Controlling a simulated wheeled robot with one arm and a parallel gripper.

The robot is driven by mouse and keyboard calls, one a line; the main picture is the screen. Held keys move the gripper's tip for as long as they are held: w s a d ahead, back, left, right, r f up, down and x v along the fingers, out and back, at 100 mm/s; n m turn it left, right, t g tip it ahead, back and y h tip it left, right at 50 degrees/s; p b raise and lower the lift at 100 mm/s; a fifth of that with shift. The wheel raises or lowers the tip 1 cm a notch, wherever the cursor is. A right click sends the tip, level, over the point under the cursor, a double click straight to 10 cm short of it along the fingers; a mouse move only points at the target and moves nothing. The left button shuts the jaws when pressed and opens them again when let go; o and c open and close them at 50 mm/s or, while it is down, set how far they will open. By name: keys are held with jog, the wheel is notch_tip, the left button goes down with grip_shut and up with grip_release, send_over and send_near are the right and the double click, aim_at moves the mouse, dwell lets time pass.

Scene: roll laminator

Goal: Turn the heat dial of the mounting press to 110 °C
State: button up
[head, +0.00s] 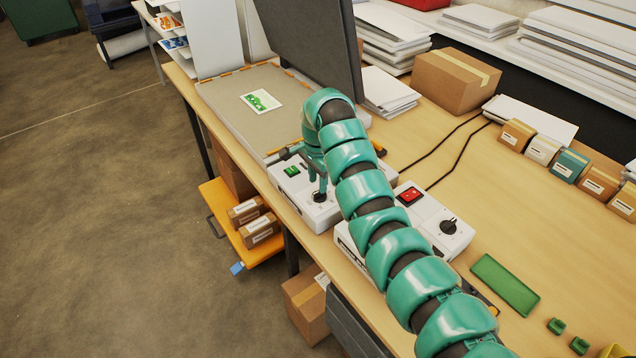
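The mounting press stands on the bench with its dark lid (310,40) raised over a flat grey bed (225,95). At its near end is a white control box (291,184) with a green switch (292,171) and a small black dial (319,197). My gripper (320,190) points down right at this dial, its fingertips at or just above the knob. The fingers are small and partly hidden by my arm, so I cannot tell whether they are gripping it. The dial's markings are too small to read.
A second white box (430,222) with a red switch (410,195) and a black dial (448,227) stands to the right, partly behind my arm. A green-and-white print (262,101) lies on the bed. A green tray (505,285) and cardboard box (455,80) are on the bench.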

notch_tip(320, 180, up, 14)
jog(key=b, duration=0.2)
jog(key=shift+b, duration=0.35)
dwell(0.5)
